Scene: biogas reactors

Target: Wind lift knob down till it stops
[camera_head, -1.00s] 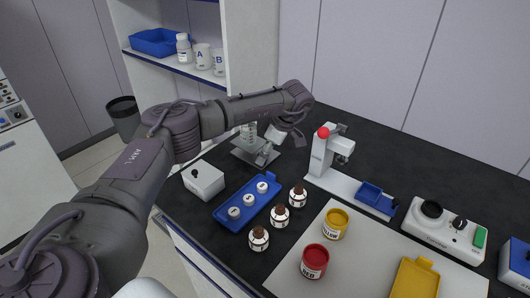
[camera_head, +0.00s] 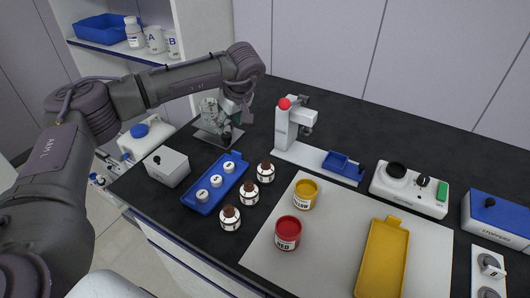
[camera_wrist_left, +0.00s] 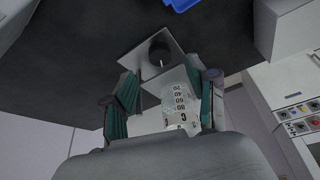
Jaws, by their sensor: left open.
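The lift stand (camera_head: 207,139) is a silver plate-like stand at the back left of the bench. Its black knob (camera_head: 228,134) is at the side facing right and front; the left wrist view shows a round black knob (camera_wrist_left: 160,52) against a grey plate (camera_wrist_left: 145,55). A clear graduated beaker (camera_head: 208,106) marked C stands at the lift and shows between my fingers in the left wrist view (camera_wrist_left: 180,104). My left gripper (camera_head: 233,113) points down close above the knob, open, its teal fingers apart (camera_wrist_left: 168,85). I cannot tell any contact. My right gripper is out of view.
A white box with a black knob (camera_head: 167,168) and a blue tray (camera_head: 201,202) with white-topped pieces are in front. Several brown bottles (camera_head: 249,194) stand right of the tray. A white stand with a red ball (camera_head: 285,120) is right of the lift. Bench between is clear.

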